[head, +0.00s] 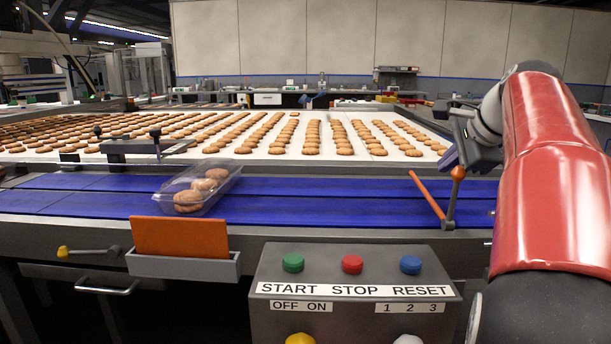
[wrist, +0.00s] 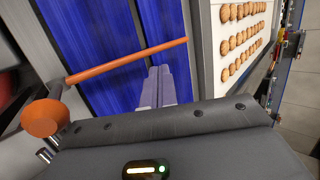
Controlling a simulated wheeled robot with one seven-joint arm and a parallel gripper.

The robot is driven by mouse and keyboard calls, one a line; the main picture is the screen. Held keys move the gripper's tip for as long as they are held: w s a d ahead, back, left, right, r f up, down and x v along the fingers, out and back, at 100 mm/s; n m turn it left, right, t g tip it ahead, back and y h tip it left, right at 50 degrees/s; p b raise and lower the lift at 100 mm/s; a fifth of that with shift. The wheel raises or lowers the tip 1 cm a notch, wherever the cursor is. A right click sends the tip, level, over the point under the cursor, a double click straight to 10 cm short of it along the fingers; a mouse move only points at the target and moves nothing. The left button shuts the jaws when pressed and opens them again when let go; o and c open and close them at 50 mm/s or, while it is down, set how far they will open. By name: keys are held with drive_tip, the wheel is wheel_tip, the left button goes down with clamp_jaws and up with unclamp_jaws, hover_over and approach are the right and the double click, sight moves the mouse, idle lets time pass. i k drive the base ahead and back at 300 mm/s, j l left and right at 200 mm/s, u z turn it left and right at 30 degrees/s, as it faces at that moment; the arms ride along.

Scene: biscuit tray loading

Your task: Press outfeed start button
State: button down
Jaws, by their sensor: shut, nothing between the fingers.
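The control box (head: 262,318) stands at the front in the head view. Its green button (head: 293,263) sits above the word START, with a red button (head: 352,265) above STOP and a blue button (head: 410,265) above RESET. All three are uncovered. My gripper (head: 446,160) is up and to the right of the box, above the far side of the conveyor, partly hidden by my red arm. In the wrist view its fingers (wrist: 156,86) are together and empty over the blue belt. The buttons do not show in the wrist view.
A clear tray (head: 224,190) with a few biscuits sits on the blue belt (head: 330,207). An orange rod on a post (head: 458,175) stands near my gripper. An orange panel (head: 180,237) is left of the box. Rows of biscuits lie on the white belt (head: 290,150) behind.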

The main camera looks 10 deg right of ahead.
sight(293, 262)
drive_tip(key=k, duration=1)
